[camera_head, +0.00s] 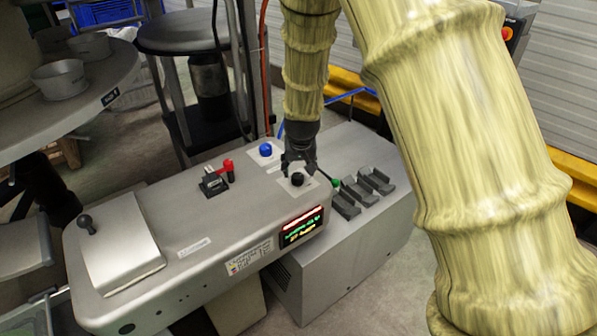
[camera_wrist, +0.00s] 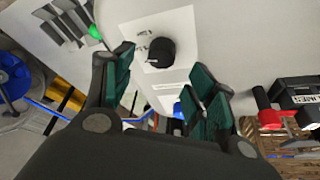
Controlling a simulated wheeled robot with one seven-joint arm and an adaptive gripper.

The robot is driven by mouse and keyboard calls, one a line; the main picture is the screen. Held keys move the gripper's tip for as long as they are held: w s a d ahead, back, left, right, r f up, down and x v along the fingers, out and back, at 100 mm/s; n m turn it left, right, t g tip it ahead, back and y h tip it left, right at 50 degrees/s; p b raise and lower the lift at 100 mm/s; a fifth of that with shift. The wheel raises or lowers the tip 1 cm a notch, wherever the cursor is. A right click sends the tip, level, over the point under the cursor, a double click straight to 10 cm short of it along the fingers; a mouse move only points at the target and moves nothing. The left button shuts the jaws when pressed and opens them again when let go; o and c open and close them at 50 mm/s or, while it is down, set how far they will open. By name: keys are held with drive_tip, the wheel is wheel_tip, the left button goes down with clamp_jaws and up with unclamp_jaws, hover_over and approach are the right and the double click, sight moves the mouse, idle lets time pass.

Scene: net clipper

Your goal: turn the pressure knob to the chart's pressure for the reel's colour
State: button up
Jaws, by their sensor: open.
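The black pressure knob (camera_head: 297,179) sits on a pale plate on top of the grey machine. My gripper (camera_head: 298,162) is just above it, fingers open and pointing down. In the wrist view the knob (camera_wrist: 160,51) lies ahead of and between the open green-padded fingers (camera_wrist: 165,85), with no contact visible; a light mark shows on its side. The chart (camera_head: 249,256) is a small label on the machine's front, too small to read. A lit display (camera_head: 301,227) with red, green and yellow lines is beside it, its text unreadable. I cannot make out the reel.
A blue knob (camera_head: 265,149) and a red-handled clamp (camera_head: 228,167) stand on the machine left of my gripper. A green button (camera_head: 335,183) and dark trays (camera_head: 362,191) are to the right. A round table (camera_head: 82,98) with bowls is at left.

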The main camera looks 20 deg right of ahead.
drive_tip(key=v, duration=0.6)
drive_tip(key=shift+d+r, duration=0.1)
idle(0.4)
